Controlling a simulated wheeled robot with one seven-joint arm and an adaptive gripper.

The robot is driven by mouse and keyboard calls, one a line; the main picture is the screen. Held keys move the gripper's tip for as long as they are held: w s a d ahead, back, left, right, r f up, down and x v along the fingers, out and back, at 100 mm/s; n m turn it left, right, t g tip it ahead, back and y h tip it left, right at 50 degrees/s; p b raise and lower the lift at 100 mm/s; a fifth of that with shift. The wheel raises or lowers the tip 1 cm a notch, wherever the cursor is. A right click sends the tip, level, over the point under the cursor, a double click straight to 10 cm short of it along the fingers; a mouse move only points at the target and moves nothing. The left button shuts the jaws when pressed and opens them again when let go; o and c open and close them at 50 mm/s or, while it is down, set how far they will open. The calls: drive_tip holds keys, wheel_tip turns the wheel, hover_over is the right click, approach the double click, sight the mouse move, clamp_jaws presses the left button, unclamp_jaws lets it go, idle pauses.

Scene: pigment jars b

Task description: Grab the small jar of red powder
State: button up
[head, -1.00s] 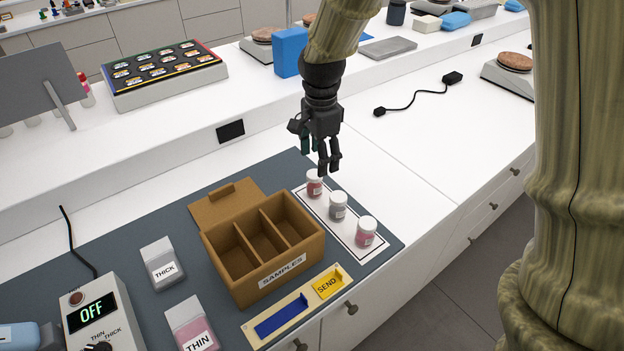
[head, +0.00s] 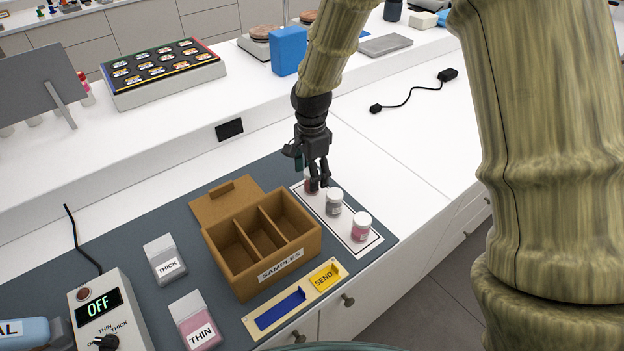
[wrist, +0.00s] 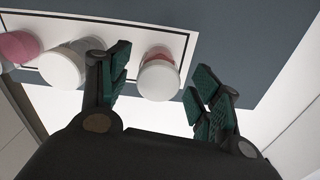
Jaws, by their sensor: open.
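The small jar of red powder (head: 309,186) with a white lid stands upright at the far end of the white card, partly hidden by my gripper (head: 319,183). In the wrist view the red jar (wrist: 158,76) shows between the spread fingertips of my gripper (wrist: 157,80), with its lid towards the camera. The fingers are open and show no contact with the jar. The grey jar (head: 334,202) stands next to it, and the pink jar (head: 361,227) is at the near end of the card. In the wrist view the left finger partly covers the grey jar (wrist: 66,66).
A brown compartment box (head: 315,243) labelled SAMPLES stands left of the card (head: 357,249). THICK (head: 163,258) and THIN (head: 193,321) containers, a control box reading OFF (head: 97,303) and a SEND tray (head: 263,326) are nearer.

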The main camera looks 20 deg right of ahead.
drive_tip(key=shift+s+r, duration=0.15)
drive_tip(key=shift+s, duration=0.05)
drive_tip(key=shift+w, duration=0.2)
drive_tip(key=c, duration=0.7)
drive_tip(key=shift+s, duration=0.1)
drive_tip(key=c, duration=0.4)
drive_tip(key=shift+c, duration=0.2)
